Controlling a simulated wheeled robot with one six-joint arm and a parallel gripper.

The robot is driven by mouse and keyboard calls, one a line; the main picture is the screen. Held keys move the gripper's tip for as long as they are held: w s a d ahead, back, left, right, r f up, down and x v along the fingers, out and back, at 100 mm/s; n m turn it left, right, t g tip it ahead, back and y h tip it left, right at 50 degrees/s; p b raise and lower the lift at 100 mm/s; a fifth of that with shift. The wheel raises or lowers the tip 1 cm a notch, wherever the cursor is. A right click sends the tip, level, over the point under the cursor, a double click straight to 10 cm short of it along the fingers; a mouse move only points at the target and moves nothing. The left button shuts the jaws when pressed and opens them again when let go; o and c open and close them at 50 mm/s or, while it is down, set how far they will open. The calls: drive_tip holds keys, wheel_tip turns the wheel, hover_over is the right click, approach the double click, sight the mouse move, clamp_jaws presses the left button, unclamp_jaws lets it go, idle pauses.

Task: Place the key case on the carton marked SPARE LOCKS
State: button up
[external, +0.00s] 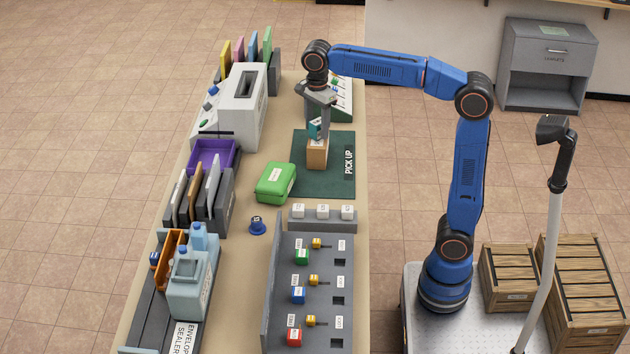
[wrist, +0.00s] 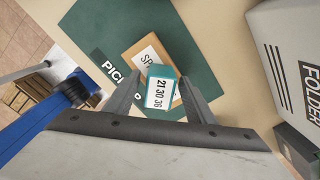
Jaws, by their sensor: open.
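The key case (wrist: 160,87), a small teal block with a white label reading 21 30 36, stands on top of the carton marked SPARE LOCKS (wrist: 144,52); only the start of that marking is readable. In the external view the teal key case (external: 315,128) sits slightly turned on the brown carton (external: 317,156), which stands on the green PICK UP mat (external: 340,187). My gripper (external: 318,122) points down over the carton. In the wrist view its open fingers (wrist: 163,88) lie on either side of the key case, with narrow gaps.
A green box (external: 275,183) lies left of the mat, near a blue stamp-like object (external: 257,226). A grey folder machine (external: 243,105) stands to the left. A lock panel (external: 310,300) fills the counter's near end. The mat around the carton is mostly clear.

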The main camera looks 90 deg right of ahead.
sight(317, 120)
drive_tip(key=shift+r, duration=0.1)
wheel_tip(317, 120, up, 12)
idle(0.5)
idle(0.4)
